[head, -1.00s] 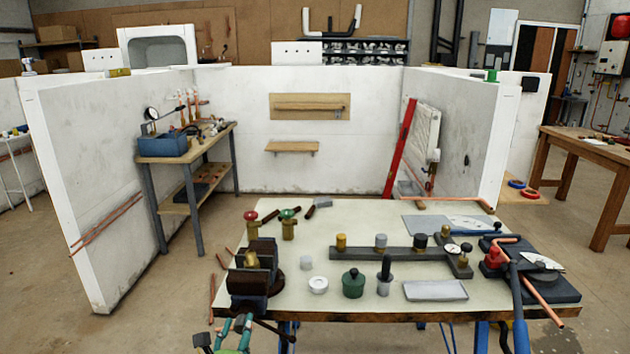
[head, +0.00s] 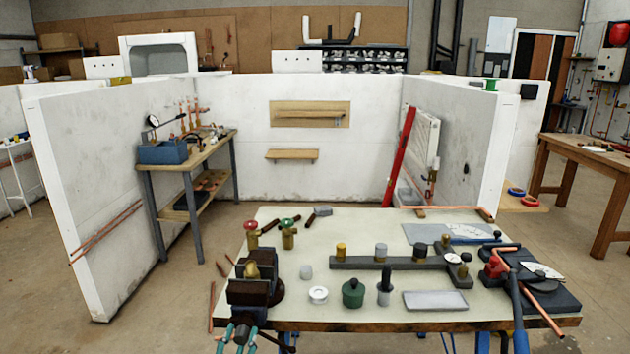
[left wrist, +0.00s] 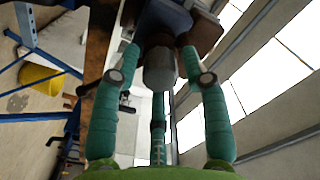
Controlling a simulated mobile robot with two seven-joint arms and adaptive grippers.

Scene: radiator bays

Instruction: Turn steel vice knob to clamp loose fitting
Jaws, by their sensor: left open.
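The dark vice (head: 248,290) stands at the front left corner of the workbench. A brass fitting (head: 253,270) sits between its jaws; whether they grip it cannot be told. The grey steel knob (left wrist: 160,70) shows in the left wrist view, under the dark vice body. My left gripper (head: 238,332) is at the front of the vice, low by the bench edge. In the left wrist view its green fingers (left wrist: 160,54) are open, one on each side of the knob. Contact with the knob cannot be told. My right gripper is not in view.
On the bench (head: 330,235) are a white ring (head: 318,294), a green pot (head: 353,292), a grey tray (head: 435,300) and a dark bar with fittings (head: 390,262). Two small valves (head: 288,234) stand behind the vice. A pipe bender (head: 510,275) is at the right.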

